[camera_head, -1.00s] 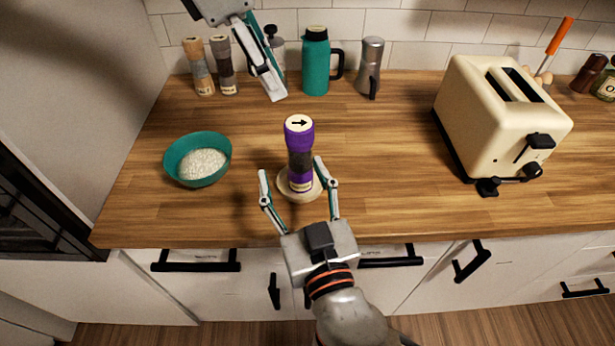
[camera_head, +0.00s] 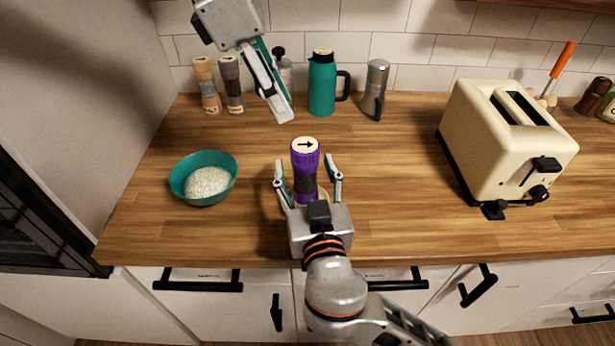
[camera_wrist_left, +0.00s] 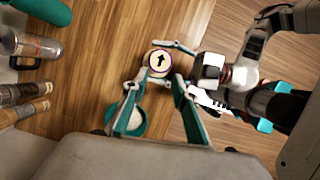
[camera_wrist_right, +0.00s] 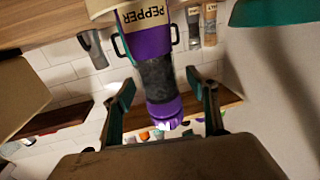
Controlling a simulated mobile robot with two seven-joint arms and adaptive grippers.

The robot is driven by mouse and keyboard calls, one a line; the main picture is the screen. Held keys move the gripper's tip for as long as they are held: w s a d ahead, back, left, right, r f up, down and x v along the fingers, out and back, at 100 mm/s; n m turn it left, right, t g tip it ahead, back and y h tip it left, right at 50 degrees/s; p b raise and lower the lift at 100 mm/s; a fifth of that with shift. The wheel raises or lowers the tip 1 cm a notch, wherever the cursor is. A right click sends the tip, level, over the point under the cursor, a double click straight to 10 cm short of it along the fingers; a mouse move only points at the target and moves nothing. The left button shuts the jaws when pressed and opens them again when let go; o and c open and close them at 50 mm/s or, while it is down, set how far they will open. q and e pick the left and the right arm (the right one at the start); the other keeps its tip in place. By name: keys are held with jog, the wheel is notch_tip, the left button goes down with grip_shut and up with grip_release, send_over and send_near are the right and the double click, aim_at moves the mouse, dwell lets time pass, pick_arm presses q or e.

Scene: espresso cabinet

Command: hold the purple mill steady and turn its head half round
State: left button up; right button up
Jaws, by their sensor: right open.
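The purple mill (camera_head: 305,163) stands upright on the counter, with a dark see-through middle and a pale top disc whose arrow points right in the head view. My right gripper (camera_head: 307,165) is open, with one finger on each side of the mill. The right wrist view shows the mill (camera_wrist_right: 155,85) upside down between the spread fingers, with a PEPPER label. My left gripper (camera_head: 282,112) is above and behind the mill in the head view. The left wrist view shows its fingers (camera_wrist_left: 157,85) apart and empty, with the mill's top (camera_wrist_left: 160,61) below.
A teal bowl of white grains (camera_head: 203,178) is to the left, and a cream toaster (camera_head: 505,140) to the right. Other mills (camera_head: 232,85), a teal jug (camera_head: 322,85) and a metal pot (camera_head: 375,90) stand along the wall.

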aim_at(305, 144)
jog(key=shift+c, duration=0.5)
pick_arm(q)
jog(key=shift+o, duration=0.3)
pick_arm(e)
jog(key=c, duration=1.5)
pick_arm(q)
jog(key=o, duration=0.6)
jog(key=shift+o, duration=0.5)
jog(key=m, duration=0.2)
jog(key=d+m+y, duration=0.1)
jog(key=m, duration=0.3)
jog(key=shift+s+d+r+g, duration=0.25)
jog(key=shift+d+r+g, duration=0.05)
jog(key=shift+d, duration=0.1)
jog(key=f+m+y, duration=0.1)
jog(key=f+m, duration=0.2)
jog(key=m, duration=0.2)
jog(key=d+f+m+y, duration=0.1)
jog(key=f+m, duration=0.2)
jog(key=m, duration=0.2)
jog(key=w+d+f+m+y, duration=0.1)
jog(key=f+m, duration=0.2)
jog(key=m, duration=0.2)
jog(key=shift+d+f, duration=0.15)
jog(key=shift+f, duration=0.15)
